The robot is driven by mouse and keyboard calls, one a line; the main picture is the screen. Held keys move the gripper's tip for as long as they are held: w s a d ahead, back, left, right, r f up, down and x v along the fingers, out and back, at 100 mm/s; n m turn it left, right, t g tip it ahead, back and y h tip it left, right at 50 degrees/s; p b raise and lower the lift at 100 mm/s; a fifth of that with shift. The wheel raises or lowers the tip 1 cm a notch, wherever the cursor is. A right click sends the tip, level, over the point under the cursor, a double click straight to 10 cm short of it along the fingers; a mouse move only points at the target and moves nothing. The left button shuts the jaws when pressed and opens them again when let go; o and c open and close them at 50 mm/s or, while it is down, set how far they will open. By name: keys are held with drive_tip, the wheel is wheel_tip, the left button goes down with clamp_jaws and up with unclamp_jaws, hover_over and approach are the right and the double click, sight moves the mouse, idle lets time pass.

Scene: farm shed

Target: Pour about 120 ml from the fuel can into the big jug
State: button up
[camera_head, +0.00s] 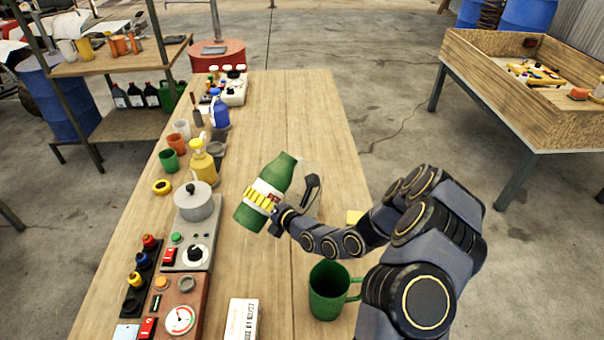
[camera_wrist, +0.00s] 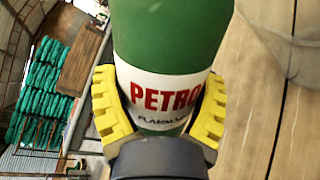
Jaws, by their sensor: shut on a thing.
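The fuel can (camera_head: 281,172) is a green bottle with a white and red PETROL label, which also shows in the wrist view (camera_wrist: 170,35). My gripper (camera_head: 262,200) is shut around its label, with yellow finger pads on both sides (camera_wrist: 160,110). The can leans, its narrower top toward the upper right in the head view. A clear jug with a dark handle (camera_head: 312,186) stands just right of the can, partly hidden behind it; I take it for the big jug. A clear vessel also shows at the wrist view's upper right (camera_wrist: 292,38). No liquid stream shows.
A green mug (camera_head: 328,292) stands near my arm, with a white box (camera_head: 241,320) to its left. A pot (camera_head: 193,201), a yellow pump bottle (camera_head: 202,163) and control boxes (camera_head: 180,318) line the table's left side. The far middle of the table (camera_head: 290,105) is clear.

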sight(261, 188)
drive_tip(key=m, duration=0.2)
drive_tip(key=shift+s+a+r+m+g, duration=0.15)
drive_tip(key=shift+s+a+m+g, duration=0.15)
drive_tip(key=shift+g, duration=0.1)
drive_tip(key=shift+w+d+r+m+y, duration=0.15)
drive_tip(key=shift+w+d+r+m, duration=0.15)
drive_tip(key=shift+r, duration=0.15)
drive_tip(key=shift+w+d+r+m+y, duration=0.2)
drive_tip(key=shift+w+r+m, duration=0.1)
drive_tip(key=shift+r, duration=0.15)
drive_tip(key=shift+r, duration=0.3)
drive_tip(key=shift+s+a+r+m+g+p, duration=0.25)
drive_tip(key=shift+m+g+p, duration=0.1)
drive_tip(key=shift+m, duration=0.15)
drive_tip(key=shift+r, duration=0.35)
idle(0.4)
drive_tip(key=shift+m, duration=0.6)
idle(0.7)
